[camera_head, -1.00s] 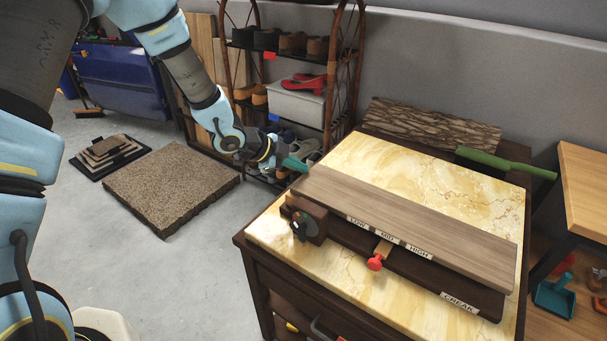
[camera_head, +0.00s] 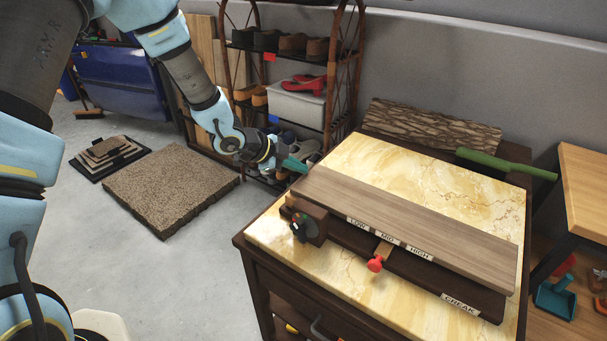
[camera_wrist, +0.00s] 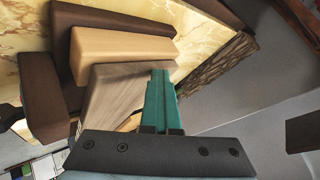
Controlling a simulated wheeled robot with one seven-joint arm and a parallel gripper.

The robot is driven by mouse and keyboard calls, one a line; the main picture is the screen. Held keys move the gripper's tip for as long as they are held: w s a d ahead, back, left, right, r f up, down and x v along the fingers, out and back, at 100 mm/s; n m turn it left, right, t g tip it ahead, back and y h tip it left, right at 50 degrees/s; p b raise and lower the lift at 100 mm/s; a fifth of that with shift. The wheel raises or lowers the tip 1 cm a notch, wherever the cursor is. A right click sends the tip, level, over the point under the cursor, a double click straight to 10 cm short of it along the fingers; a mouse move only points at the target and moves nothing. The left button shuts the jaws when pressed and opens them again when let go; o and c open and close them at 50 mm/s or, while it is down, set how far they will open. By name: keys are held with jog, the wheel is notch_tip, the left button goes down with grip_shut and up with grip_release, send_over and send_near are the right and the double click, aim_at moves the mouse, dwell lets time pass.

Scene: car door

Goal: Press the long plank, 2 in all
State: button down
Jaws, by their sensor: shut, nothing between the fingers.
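The long plank (camera_head: 410,222) is a grey-brown wooden board. It lies along a dark base on the marble-topped table, with the labels LOW, MID, HIGH and CREAK along the base's front. A dark knob (camera_head: 300,229) sits at the base's left end, and a red knob (camera_head: 375,263) sticks out at the front. My gripper (camera_head: 297,165) has teal fingers, shut and empty, at the plank's left end. In the wrist view the fingertips (camera_wrist: 160,75) overlap the plank's end (camera_wrist: 115,95); whether they touch it I cannot tell.
A bark-faced board (camera_head: 430,125) and a green rod (camera_head: 505,163) lie at the back of the table. A shoe rack (camera_head: 290,85) stands behind my gripper. A wooden table (camera_head: 590,185) is at the right. The marble top (camera_head: 375,165) behind the plank is clear.

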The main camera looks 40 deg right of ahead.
jog(key=shift+s+a+f+p, duration=0.35)
jog(key=shift+s+f+p, duration=0.15)
jog(key=shift+s, duration=0.1)
jog(key=shift+r, duration=0.15)
jog(key=shift+r+p, duration=0.5)
jog(key=r+p, duration=0.2)
jog(key=r, duration=0.1)
jog(key=r+p, duration=0.1)
jog(key=shift+w+r+p, duration=0.3)
jog(key=shift+p, duration=0.05)
jog(key=shift+d, duration=0.1)
jog(key=shift+w, duration=0.1)
